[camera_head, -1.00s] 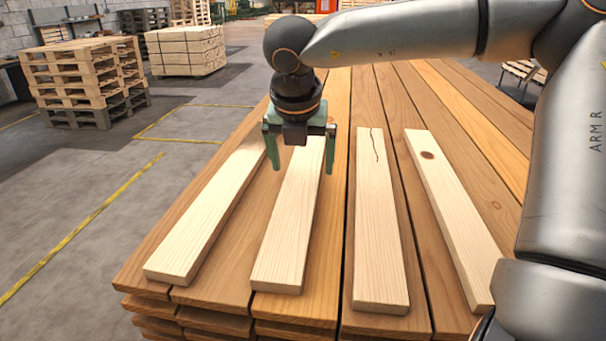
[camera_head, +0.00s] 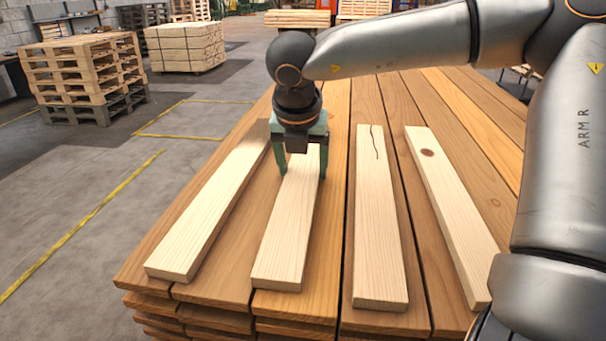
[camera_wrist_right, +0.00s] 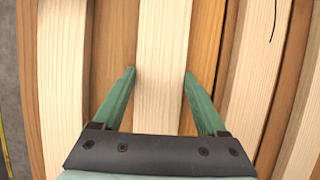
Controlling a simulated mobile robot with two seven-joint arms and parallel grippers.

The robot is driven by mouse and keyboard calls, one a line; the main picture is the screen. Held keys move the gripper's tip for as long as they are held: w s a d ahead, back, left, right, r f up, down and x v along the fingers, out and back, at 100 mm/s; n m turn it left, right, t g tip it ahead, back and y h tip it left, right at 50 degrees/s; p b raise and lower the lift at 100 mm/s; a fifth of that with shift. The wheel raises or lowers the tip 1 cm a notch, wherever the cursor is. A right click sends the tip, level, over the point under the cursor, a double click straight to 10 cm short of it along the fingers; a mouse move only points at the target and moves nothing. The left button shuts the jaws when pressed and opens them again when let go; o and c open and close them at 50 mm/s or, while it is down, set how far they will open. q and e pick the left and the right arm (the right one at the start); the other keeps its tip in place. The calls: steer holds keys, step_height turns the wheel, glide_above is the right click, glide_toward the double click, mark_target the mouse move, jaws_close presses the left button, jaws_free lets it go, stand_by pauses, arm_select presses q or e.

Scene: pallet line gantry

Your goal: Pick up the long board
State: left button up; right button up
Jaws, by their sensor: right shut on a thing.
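Several pale boards lie apart on a stack of darker brown planks (camera_head: 330,250). My right gripper (camera_head: 302,174) points down with its green fingers on both long sides of the second pale board from the left (camera_head: 285,235), toward its far end. In the right wrist view the fingers of my right gripper (camera_wrist_right: 159,80) touch this board's edges (camera_wrist_right: 163,40), and it is shut on it. The board looks flat on the planks; I cannot see any gap beneath it. My left gripper is not in view.
A plain pale board (camera_head: 205,220) lies to the left. A cracked board (camera_head: 378,225) and a board with a knot (camera_head: 450,215) lie to the right. Pallets (camera_head: 80,75) and a bundled timber stack (camera_head: 186,48) stand behind on the floor. The floor at left is clear.

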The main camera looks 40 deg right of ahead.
mark_target(302, 172)
jaws_close()
steer(key=shift+r, duration=0.1)
step_height(302, 172, up, 18)
steer(key=p, duration=0.1)
stand_by(0.5)
